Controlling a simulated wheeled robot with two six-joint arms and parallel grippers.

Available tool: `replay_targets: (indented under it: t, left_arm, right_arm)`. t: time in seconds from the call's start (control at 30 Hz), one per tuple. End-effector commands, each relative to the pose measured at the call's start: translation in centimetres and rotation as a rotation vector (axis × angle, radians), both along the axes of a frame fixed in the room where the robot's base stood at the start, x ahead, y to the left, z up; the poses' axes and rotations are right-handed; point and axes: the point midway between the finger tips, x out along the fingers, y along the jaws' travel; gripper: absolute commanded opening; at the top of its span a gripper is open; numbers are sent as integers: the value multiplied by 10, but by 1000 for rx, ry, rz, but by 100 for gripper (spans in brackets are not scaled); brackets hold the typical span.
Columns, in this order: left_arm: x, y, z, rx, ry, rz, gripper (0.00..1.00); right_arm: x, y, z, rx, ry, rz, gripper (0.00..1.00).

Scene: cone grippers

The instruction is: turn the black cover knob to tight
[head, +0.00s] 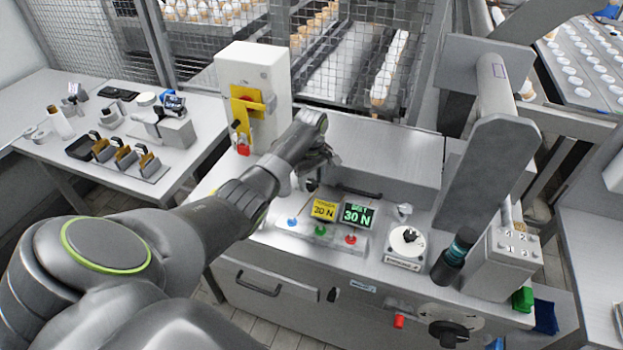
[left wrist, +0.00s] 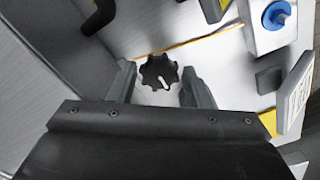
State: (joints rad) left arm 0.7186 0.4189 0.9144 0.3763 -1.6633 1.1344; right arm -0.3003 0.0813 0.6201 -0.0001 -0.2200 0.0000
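A black lobed knob (left wrist: 155,69) with a white pointer mark sits on a light metal surface in the left wrist view. Its mark points toward the bottom of that view, slightly right. My left gripper (left wrist: 157,76) is open, with one finger on each side of the knob and a gap visible on both sides. In the head view my left gripper (head: 322,160) is over the back of the bench, and it and the arm hide most of the knob there. I cannot read any tight marking. My right gripper does not show.
A yellow display (head: 323,210) and a green display (head: 357,215) stand close right of the gripper. A white box with a yellow bracket (head: 253,85) rises behind left. A white dial (head: 407,241) and a dark cylinder (head: 456,252) stand further right. A blue button (left wrist: 277,14) shows in the wrist view.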

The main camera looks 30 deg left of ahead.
Motion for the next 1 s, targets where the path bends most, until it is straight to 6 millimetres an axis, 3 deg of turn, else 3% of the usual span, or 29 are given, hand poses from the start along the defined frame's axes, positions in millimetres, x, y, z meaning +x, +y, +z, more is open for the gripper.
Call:
replay_targets:
  t: [0.03,0.23,0.63,1.0]
  left_arm:
    - [0,0,0,0,0,0,38]
    - [0,0,0,0,0,0,15]
    - [0,0,3,-1,1,-87,15]
    - [0,0,5,-2,0,-393,15]
  right_arm:
    - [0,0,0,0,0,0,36]
    - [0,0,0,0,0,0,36]
    - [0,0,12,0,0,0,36]
    - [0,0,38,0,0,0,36]
